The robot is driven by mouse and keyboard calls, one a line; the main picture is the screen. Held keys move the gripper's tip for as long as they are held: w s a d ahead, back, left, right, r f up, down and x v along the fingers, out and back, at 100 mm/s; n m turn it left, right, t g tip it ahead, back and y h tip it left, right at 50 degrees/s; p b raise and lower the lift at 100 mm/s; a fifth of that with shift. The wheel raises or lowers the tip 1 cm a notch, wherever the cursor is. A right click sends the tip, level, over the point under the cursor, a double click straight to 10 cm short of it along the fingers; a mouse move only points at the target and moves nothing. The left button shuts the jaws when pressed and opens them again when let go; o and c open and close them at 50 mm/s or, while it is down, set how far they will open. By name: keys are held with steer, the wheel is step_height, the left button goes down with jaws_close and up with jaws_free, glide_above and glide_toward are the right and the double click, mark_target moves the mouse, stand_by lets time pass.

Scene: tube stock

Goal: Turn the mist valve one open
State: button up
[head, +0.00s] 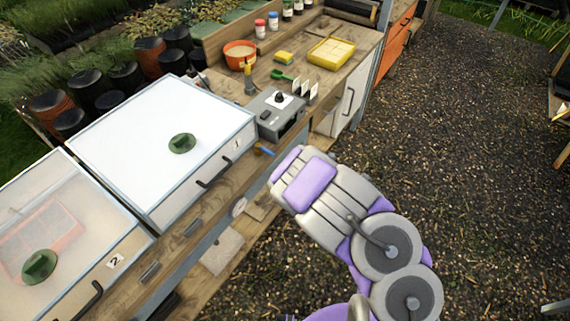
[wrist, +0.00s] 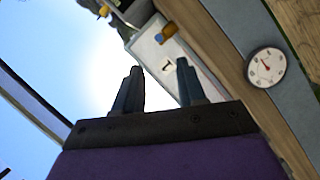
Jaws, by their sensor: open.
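A small valve with a blue handle (head: 264,151) sits at the bench front edge, near the right corner of the box marked 1. In the wrist view a small brass and blue fitting (wrist: 166,33) shows beyond the fingertips, beside a pale panel marked 1 (wrist: 167,66); it looks like the same valve. Its exact lever angle is too small to tell. My gripper (wrist: 158,75) is open, its two dark fingers apart with nothing between them. In the head view my purple and grey arm reaches toward the valve from the lower right, and the fingertips are hidden.
The white-lidded box (head: 120,150) and a second box marked 2 (head: 50,255) stand on the bench. A grey control box (head: 281,116) is behind the valve. A round gauge (wrist: 265,67) is at right in the wrist view.

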steer(key=shift+p+v, duration=1.4)
steer(key=shift+p, duration=0.7)
